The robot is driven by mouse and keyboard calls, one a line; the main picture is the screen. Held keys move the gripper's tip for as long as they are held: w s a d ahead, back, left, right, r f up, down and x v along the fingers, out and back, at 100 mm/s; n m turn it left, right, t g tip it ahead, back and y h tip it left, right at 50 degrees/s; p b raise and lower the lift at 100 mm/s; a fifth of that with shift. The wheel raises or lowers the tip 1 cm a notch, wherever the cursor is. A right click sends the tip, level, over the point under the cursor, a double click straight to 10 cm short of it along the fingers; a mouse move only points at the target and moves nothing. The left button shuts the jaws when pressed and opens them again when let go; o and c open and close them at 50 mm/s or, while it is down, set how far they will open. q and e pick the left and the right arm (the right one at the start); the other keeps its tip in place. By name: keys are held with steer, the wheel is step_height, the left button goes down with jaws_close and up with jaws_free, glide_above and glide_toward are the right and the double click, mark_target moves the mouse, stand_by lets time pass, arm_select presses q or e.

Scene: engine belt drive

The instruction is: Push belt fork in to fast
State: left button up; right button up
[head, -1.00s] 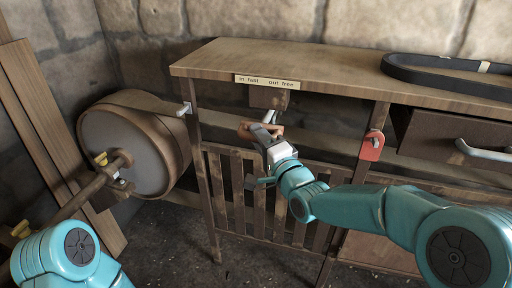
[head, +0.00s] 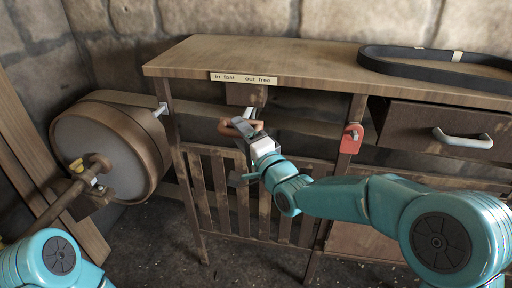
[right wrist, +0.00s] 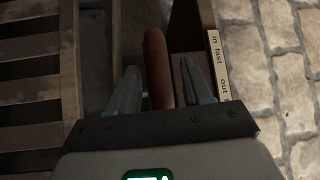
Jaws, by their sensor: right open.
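The belt fork's handle is a reddish-brown bar (head: 226,129) under the bench's front edge, below the label strip (head: 243,78) reading "in fast" on the left and "out free" on the right. My right gripper (head: 242,128) is at this bar, with its fingers across it. In the right wrist view the bar (right wrist: 157,66) stands between the two open fingers (right wrist: 160,88), with a gap visible on the right side. Whether a finger touches it I cannot tell. The fork's inner end is hidden. My left gripper is out of view; only its arm shows at bottom left.
A large drum (head: 112,150) with a flat belt (head: 200,112) is at left. A slatted guard (head: 222,195) stands below the gripper. A red tag-like part (head: 350,139) is on the bench post. A black belt loop (head: 430,67) lies on the bench top (head: 290,60), above a drawer (head: 415,128).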

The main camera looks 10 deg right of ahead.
steer(key=v, duration=1.5)
steer(key=shift+s+d+b, duration=0.25)
steer(key=shift+s+b, duration=0.05)
steer(key=shift+b, duration=0.15)
steer(key=shift+f, duration=0.1)
step_height(320, 180, down, 23)
steer(key=d+m+g+h, duration=0.2)
steer(key=g+h, duration=0.1)
steer(key=g, duration=0.2)
steer(key=s+f+n+g+h, duration=0.2)
steer(key=s+f+n+g, duration=0.65)
steer(key=s+f, duration=1.1)
step_height(320, 180, up, 17)
steer(key=s+n+g+p, duration=0.2)
steer(key=g+p, duration=0.1)
steer(key=p, duration=1.5)
steer(key=shift+s+a+r, duration=0.15)
steer(key=shift+s+r, duration=0.05)
steer(key=shift+s, duration=0.1)
